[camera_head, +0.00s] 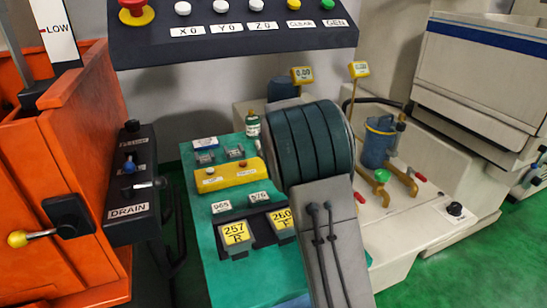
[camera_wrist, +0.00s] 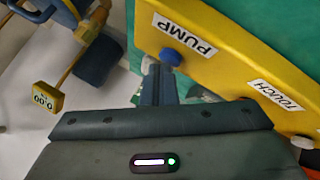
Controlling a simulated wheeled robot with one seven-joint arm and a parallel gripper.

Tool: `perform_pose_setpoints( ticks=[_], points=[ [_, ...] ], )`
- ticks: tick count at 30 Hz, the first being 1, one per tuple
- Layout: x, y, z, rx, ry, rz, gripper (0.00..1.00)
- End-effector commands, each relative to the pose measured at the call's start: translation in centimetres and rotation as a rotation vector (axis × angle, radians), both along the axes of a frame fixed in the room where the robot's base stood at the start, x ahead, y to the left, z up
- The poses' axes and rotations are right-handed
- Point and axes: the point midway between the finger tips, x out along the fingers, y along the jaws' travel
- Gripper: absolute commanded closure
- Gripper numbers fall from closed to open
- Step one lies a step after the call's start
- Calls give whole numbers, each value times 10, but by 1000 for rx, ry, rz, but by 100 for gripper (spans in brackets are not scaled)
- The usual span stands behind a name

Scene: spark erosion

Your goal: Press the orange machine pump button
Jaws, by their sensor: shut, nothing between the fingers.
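In the wrist view a yellow panel (camera_wrist: 225,75) carries a label reading PUMP (camera_wrist: 184,33) and one reading TOUCH (camera_wrist: 276,95). A round blue button (camera_wrist: 171,57) sits beside the PUMP label. My gripper (camera_wrist: 160,72) is shut and empty, its fingertips right by the blue button and overlapping its edge in the picture. I cannot tell whether they touch it. The orange machine (camera_head: 60,165) stands at the left of the head view. A yellow box (camera_head: 232,176) there has small buttons and labels too small to read. My gripper is not seen in the head view.
A dark control panel (camera_head: 235,40) with coloured buttons spans the top. A black DRAIN panel (camera_head: 130,185) juts from the orange machine. Yellow tags (camera_head: 236,232) stand on the teal table (camera_head: 225,275). A blue container (camera_head: 378,140) and taps stand to the right.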

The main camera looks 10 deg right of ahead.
Motion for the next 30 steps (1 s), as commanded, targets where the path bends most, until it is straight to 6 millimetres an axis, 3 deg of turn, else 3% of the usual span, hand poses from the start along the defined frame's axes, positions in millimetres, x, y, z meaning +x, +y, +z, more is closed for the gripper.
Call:
perform_pose_setpoints(
  ticks=[30],
  points=[
    [0,0,19,0,1,0,100]
  ],
)
